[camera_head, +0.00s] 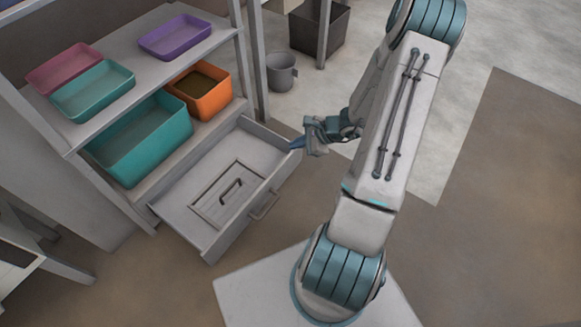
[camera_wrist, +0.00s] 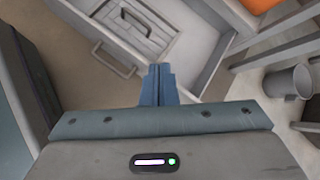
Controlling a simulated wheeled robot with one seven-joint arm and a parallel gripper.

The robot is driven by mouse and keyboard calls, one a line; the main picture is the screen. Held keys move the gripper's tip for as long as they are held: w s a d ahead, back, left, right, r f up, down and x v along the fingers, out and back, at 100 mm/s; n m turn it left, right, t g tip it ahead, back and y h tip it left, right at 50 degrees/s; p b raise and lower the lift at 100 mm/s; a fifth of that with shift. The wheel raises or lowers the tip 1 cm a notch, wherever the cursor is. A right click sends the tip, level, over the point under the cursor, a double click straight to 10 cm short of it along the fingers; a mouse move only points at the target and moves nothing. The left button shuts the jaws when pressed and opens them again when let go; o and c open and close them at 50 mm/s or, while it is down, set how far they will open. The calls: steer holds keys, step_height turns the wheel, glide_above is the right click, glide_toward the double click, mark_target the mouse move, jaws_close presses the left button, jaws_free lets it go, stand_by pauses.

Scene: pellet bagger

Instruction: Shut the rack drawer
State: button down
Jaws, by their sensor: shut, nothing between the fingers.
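The rack drawer (camera_head: 183,211) is pulled well out of the rack in the head view. It is light grey, with a bar handle (camera_head: 264,204) on its front and a framed panel with a small handle inside. My gripper (camera_head: 297,143) is shut and empty, at the far right corner of the drawer front. In the wrist view the drawer (camera_wrist: 178,18) lies ahead, and my gripper's fingertips (camera_wrist: 160,68) are together close to the drawer's front edge. I cannot tell whether they touch it. The bar handle (camera_wrist: 115,62) shows to the left of the fingers.
The rack's upper shelf (camera_head: 130,62) holds pink, teal and purple trays. Below stand a teal bin (camera_head: 140,140) and an orange bin (camera_head: 202,92). A grey bucket (camera_head: 281,72) and a dark crate (camera_head: 318,28) stand on the floor behind. Floor in front of the drawer is clear.

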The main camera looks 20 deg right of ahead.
steer(key=s+d+f+m+t+h+b, duration=0.1)
steer(key=d+f+m, duration=0.2)
steer(key=f+m, duration=0.35)
steer(key=s+d+f+m+t+h+b, duration=0.1)
steer(key=d+f+m, duration=0.25)
steer(key=f, duration=0.55)
steer(key=n+b, duration=0.1)
steer(key=b, duration=0.5)
glide_toward(284, 165)
steer(key=x, duration=0.5)
steer(key=shift+s+d+f, duration=0.15)
steer(key=shift+s+f, duration=0.05)
steer(key=shift+f, duration=0.25)
steer(key=shift+w+a+r, duration=0.15)
steer(key=shift+w+a, duration=0.15)
steer(key=shift+w, duration=0.2)
